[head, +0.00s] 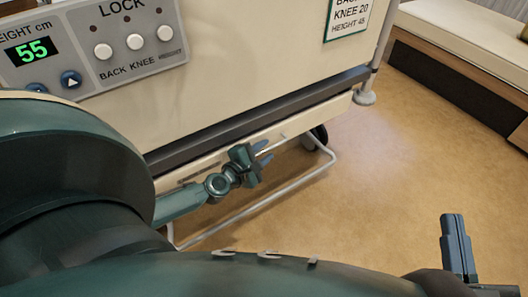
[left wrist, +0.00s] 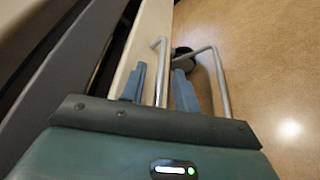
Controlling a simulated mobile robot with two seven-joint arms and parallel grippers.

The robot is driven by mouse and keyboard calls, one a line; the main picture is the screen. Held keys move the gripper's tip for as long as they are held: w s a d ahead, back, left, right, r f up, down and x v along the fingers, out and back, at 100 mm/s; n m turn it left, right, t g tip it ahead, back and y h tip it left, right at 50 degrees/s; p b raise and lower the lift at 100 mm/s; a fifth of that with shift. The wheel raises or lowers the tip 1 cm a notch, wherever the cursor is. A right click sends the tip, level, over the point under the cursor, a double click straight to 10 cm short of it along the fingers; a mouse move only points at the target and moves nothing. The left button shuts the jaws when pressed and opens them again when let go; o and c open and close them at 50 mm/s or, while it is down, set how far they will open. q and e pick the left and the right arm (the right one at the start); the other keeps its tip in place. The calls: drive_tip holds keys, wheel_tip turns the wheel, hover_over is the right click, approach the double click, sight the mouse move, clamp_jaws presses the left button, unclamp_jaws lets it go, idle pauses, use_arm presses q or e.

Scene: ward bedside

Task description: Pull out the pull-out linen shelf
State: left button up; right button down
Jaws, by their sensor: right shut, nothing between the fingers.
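The linen shelf (head: 310,115) is a cream panel below the dark strip at the foot of the bed. Its pale bar handle (head: 276,142) sticks out from its front. My left gripper (head: 264,156) is at this handle. In the left wrist view the handle (left wrist: 162,62) runs between the two blue-grey fingers of my left gripper (left wrist: 159,86), with a gap visible beside it, so the fingers are open around it. In the head view my arm hides part of the shelf front. My right gripper (head: 457,245) is shut and empty at the lower right, away from the shelf.
A white tube frame (head: 290,187) and a dark wheel (head: 318,136) are under the bed, close to my left gripper. A control panel (head: 110,45) reading 55 is above. The floor (head: 400,150) to the right is clear up to a bench (head: 465,45).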

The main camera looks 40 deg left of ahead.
use_arm(q)
drive_tip(key=shift+w, duration=0.2)
clamp_jaws()
idle(0.6)
